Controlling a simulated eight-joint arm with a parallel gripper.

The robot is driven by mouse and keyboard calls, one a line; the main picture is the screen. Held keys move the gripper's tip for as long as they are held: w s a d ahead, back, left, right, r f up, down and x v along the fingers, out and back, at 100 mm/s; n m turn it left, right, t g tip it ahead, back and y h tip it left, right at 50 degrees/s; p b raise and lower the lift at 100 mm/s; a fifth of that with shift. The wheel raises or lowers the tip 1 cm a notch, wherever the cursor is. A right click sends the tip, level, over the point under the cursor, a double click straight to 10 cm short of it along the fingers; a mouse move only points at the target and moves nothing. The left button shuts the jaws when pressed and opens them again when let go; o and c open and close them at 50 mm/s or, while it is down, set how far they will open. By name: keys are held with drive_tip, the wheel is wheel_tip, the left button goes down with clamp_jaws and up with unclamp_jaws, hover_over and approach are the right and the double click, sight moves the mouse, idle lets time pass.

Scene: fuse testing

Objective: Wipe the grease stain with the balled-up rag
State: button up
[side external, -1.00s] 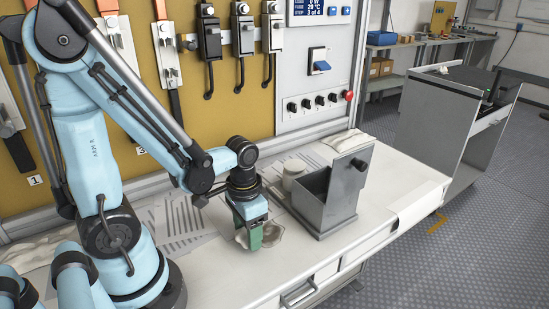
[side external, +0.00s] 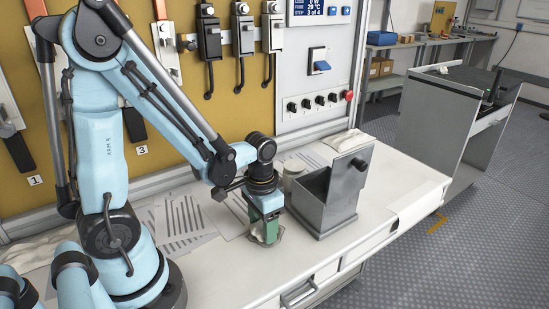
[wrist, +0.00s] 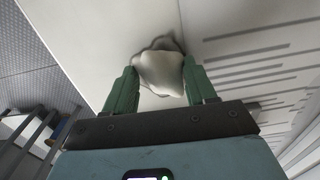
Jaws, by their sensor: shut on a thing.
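The balled-up rag (wrist: 162,74) is a pale, whitish lump. It sits between the two green fingers of my gripper (wrist: 160,66) in the wrist view, and the gripper is shut on it. A dark, irregular edge of the grease stain (wrist: 160,43) shows around the rag on the white bench top. The rag covers the stain's middle. In the side view my gripper (side external: 265,231) points down at the bench, low over the stain area, and its fingers mostly hide the rag. I cannot tell how firmly the rag touches the surface.
An open grey metal box (side external: 325,205) stands on the bench close to the right of my gripper. A small pale round container (side external: 293,180) is behind it. Printed sheets (side external: 185,217) lie to the left. The bench's front strip (side external: 225,285) is clear.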

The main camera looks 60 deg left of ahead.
sight(287, 224)
drive_tip(key=shift+w+f, duration=0.15)
drive_tip(key=shift+w, duration=1.5)
drive_tip(key=shift+c, duration=0.4)
drive_tip(key=shift+w, duration=1.8)
drive_tip(key=shift+s, duration=5.4)
drive_tip(key=shift+a, duration=0.1)
drive_tip(key=shift+w, duration=0.1)
drive_tip(key=shift+c, duration=0.8)
drive_tip(key=shift+w+f, duration=0.15)
drive_tip(key=shift+w, duration=0.9)
drive_tip(key=shift+c, duration=1)
drive_tip(key=shift+w, duration=4.25)
drive_tip(key=shift+s, duration=0.1)
